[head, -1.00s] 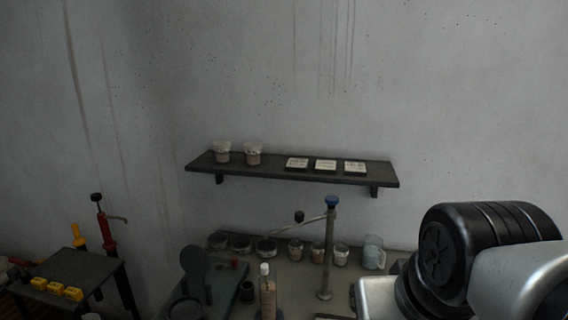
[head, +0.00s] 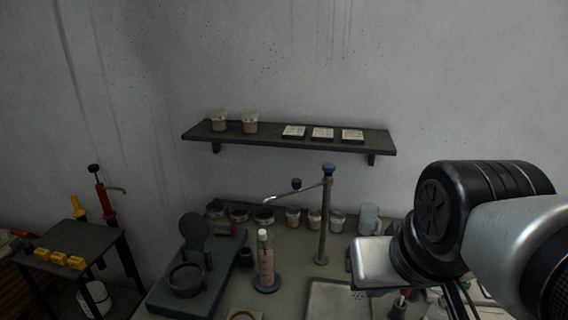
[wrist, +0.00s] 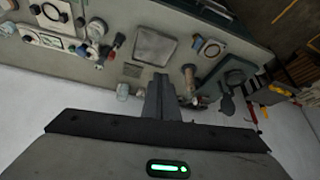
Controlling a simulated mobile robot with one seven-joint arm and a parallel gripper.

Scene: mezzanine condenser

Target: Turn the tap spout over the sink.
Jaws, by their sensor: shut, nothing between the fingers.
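The tap (head: 323,225) is an upright grey metal post with a blue knob on top, at the back of the counter in the head view. Its thin spout (head: 290,192) points left and slightly toward me, with a dark knob above it. The sink (head: 335,297) is a light rectangular basin in front of the post, cut by the lower edge. The spout is left of it, not over it. My gripper (wrist: 163,80) is shut and empty in the wrist view, above the counter. A dark square (wrist: 155,46) there may be the sink. The gripper's fingers are outside the head view.
A bottle (head: 265,262) stands left of the sink, below the spout. Several jars (head: 293,218) and a mug (head: 369,218) line the wall. A green stand (head: 187,285) is at left. A wall shelf (head: 290,138) hangs above. My arm fills the right side.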

